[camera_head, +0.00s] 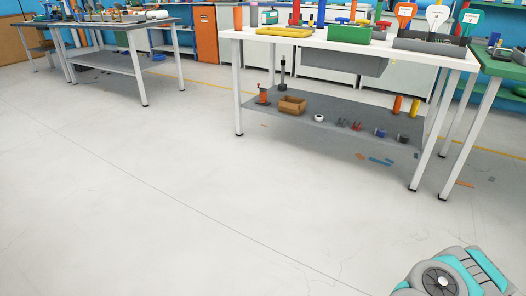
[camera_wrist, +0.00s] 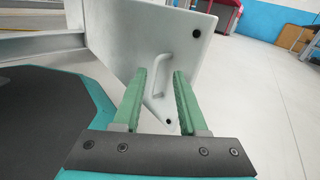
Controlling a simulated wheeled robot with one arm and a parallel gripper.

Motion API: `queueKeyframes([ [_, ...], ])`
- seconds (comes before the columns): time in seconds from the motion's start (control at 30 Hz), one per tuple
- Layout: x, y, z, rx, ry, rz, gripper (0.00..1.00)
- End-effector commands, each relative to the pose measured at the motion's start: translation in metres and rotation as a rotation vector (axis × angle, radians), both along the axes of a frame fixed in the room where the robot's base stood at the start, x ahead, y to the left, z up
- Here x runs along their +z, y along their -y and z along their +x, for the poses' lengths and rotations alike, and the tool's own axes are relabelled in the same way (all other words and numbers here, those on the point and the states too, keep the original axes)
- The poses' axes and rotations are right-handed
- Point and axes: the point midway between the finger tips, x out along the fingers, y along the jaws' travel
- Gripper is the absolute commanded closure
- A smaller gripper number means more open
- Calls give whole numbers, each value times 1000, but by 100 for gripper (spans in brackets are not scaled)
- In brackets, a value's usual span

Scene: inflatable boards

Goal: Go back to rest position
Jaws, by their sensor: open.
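My gripper (camera_wrist: 159,105) is in the wrist view. Its two green fingers stand apart with nothing held between them. Behind the fingers is a light grey panel with a small handle and dark round spots; I cannot tell whether it is part of my own body. In the head view, part of my arm (camera_head: 450,277) shows at the bottom right corner, grey and teal. The gripper's fingers do not show in the head view.
A white workbench (camera_head: 385,47) with tools and bins stands ahead, with a grey lower shelf (camera_head: 335,118) holding several items. A green-topped table (camera_head: 500,68) adjoins at right. Another workbench (camera_head: 105,62) stands at far left. The pale floor (camera_head: 160,190) in front is clear.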

Motion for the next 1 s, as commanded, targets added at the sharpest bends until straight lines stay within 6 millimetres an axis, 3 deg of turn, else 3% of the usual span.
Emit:
queueKeyframes([
  [0.1, 28, -3, 14, 92, 91, -29, 58],
  [0.4, 91, -12, 30, 314, 284, -111, 58],
  [1.0, 196, -24, 11, 737, 607, -355, 58],
])
